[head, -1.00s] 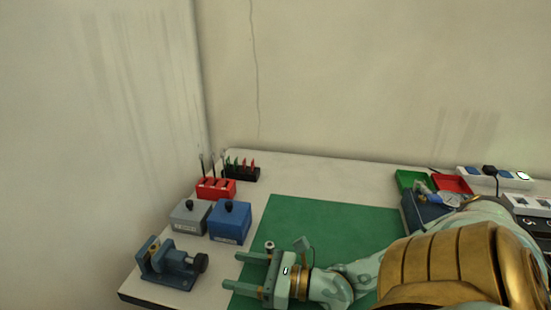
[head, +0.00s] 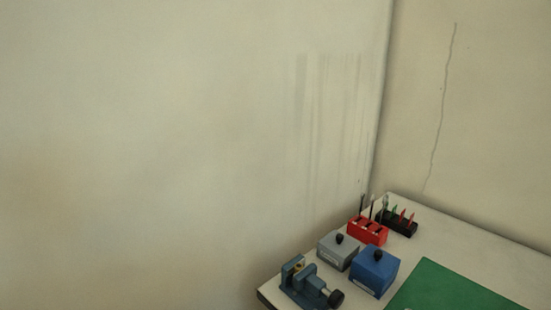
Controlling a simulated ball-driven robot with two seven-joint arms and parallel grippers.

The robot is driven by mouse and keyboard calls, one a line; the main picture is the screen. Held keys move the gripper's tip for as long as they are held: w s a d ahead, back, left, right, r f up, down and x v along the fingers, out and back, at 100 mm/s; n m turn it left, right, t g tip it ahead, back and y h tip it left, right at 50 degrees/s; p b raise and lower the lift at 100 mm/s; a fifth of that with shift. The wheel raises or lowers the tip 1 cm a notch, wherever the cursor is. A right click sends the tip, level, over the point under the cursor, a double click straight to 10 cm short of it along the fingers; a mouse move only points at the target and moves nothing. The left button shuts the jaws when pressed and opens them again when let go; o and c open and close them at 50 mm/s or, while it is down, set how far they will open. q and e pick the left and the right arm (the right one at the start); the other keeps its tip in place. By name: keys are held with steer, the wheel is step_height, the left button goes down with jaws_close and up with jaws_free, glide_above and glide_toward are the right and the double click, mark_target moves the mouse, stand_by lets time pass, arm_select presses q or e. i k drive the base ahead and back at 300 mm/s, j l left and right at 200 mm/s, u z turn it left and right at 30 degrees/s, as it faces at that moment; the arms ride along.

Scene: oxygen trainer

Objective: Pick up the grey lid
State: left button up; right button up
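The grey lid (head: 338,247) has a black knob on top and sits on a grey box with a pale label, near the left end of the table. It stands behind the vise and left of the blue box. Neither of my grippers is in the head view now, so I cannot see their states.
A blue box (head: 374,270) with a black knob stands right of the grey one. A blue vise (head: 309,285) is in front. A red holder (head: 368,231) and a black rack (head: 398,223) stand behind. A green mat (head: 445,288) lies at right.

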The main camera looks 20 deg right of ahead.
mark_target(336, 242)
steer(key=k+j, duration=0.2)
steer(key=j, duration=0.15)
steer(key=k+j, duration=0.25)
steer(key=j, duration=0.15)
steer(key=k+j, duration=0.2)
steer(key=j, duration=0.15)
